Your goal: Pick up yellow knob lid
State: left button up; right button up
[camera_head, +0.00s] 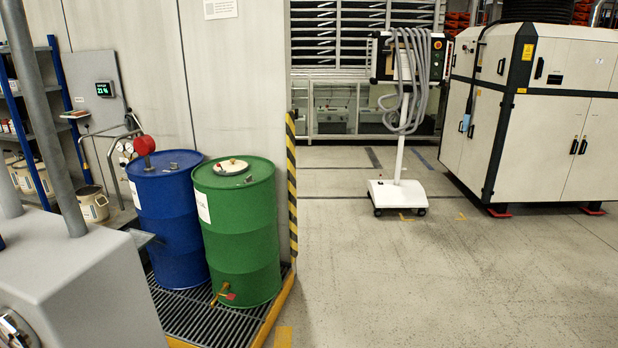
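A green drum (240,240) stands upright on a floor grating. On its top is a small round pale cream lid or cap (231,167) with a darker raised middle; I cannot tell if this is the yellow knob lid. A small dark fitting lies near the drum's front rim, and an orange-yellow tap (219,293) is low on its front. No clearly yellow knob shows on the drum tops. Neither of my grippers is in view.
A blue drum (172,225) with a red pump part (144,146) stands close left of the green drum. A yellow-black striped post (291,185) is just to its right. A wheeled stand (398,190) and white cabinet (540,110) stand farther back. The right floor is clear.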

aim_at(233, 167)
jog(key=i+l+u, duration=0.25)
jog(key=i+l, duration=0.25)
jog(key=i, duration=0.25)
jog(key=i+l+u, duration=0.2)
jog(key=i+l, duration=0.5)
jog(key=i+l+u, duration=0.25)
jog(key=i+l, duration=0.3)
jog(key=i, duration=0.35)
jog(key=i+l+u, duration=0.25)
jog(key=i+l, duration=0.45)
jog(key=i, duration=0.15)
